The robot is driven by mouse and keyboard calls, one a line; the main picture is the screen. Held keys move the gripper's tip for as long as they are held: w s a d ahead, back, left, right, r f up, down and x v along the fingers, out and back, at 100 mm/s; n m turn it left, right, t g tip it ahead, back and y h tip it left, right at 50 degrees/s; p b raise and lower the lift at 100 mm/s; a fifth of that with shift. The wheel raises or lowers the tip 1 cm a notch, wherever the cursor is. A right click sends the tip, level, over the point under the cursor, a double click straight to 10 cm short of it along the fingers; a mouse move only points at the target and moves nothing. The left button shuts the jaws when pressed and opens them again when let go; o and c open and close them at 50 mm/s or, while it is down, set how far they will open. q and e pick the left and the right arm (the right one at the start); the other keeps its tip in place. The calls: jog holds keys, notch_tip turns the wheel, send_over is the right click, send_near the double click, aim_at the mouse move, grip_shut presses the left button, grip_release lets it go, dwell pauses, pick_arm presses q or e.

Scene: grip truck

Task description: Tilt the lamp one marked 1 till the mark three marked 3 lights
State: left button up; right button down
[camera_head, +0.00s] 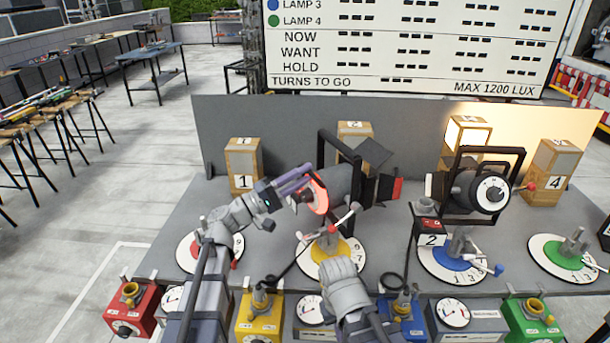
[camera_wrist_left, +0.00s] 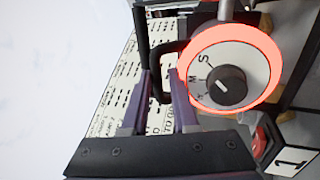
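Lamp one (camera_head: 343,186) hangs in a black yoke left of centre, its red-ringed back with a small knob towards me. In the left wrist view this back (camera_wrist_left: 228,84) is close, at the right, with a plate marked 1 below. Mark three (camera_head: 466,133), a wooden box on the rear of the table, is brightly lit; its number is mostly hidden. My left gripper (camera_head: 305,176) is beside the lamp's back. In the left wrist view its purple fingers (camera_wrist_left: 160,88) are apart, with a black bar showing between or behind them. My right gripper (camera_head: 338,262) is low in front of lamp one; its fingertips cannot be made out.
Lamp two (camera_head: 482,190) stands at the right in its own yoke. Boxes 1 (camera_head: 243,165), 2 (camera_head: 354,134) and 4 (camera_head: 554,172) stand along the grey back panel (camera_head: 280,125). Numbered dials with levers, cables and coloured control boxes crowd the front edge.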

pick_arm(q)
jog(key=b+v, duration=0.2)
jog(key=v, duration=0.5)
jog(key=shift+s+a, duration=0.1)
jog(key=shift+a, duration=0.05)
